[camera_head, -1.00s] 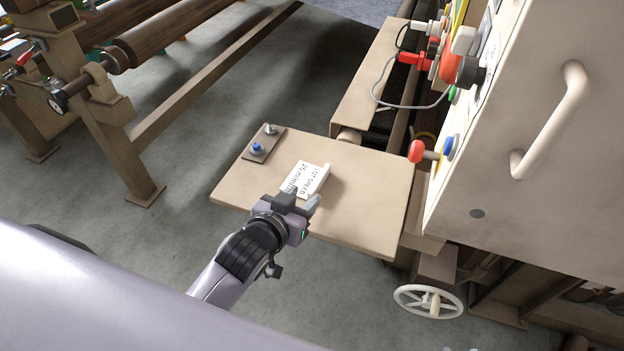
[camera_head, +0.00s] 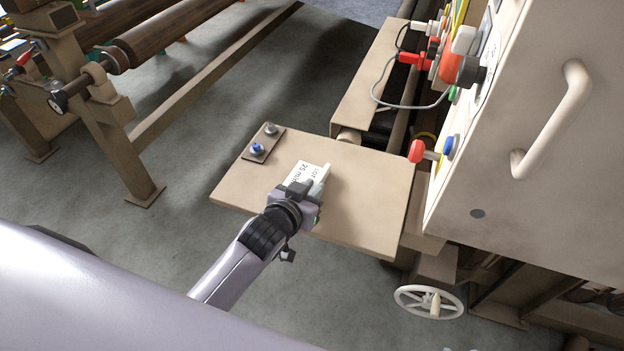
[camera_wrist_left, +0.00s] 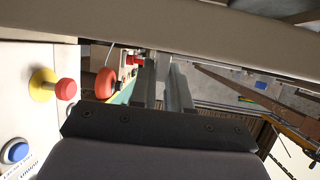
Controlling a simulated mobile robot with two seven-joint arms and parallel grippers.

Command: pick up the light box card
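A small white card (camera_head: 303,172) with black printed text lies on the beige shelf board (camera_head: 365,190) in the head view. My left gripper (camera_head: 312,184) is over the card's near end and hides part of its text. Its fingers are apart, one on each side of the card's near right edge. I cannot tell whether they touch it. In the left wrist view the two grey fingers (camera_wrist_left: 163,68) stand with a narrow gap, and the card cannot be made out clearly. My right gripper is not in view.
A dark plate with a blue and a grey button (camera_head: 264,144) sits at the board's left corner. A beige machine cabinet (camera_head: 540,190) with a red knob (camera_head: 416,152) rises on the right. A white handwheel (camera_head: 428,302) is below. The board's right half is clear.

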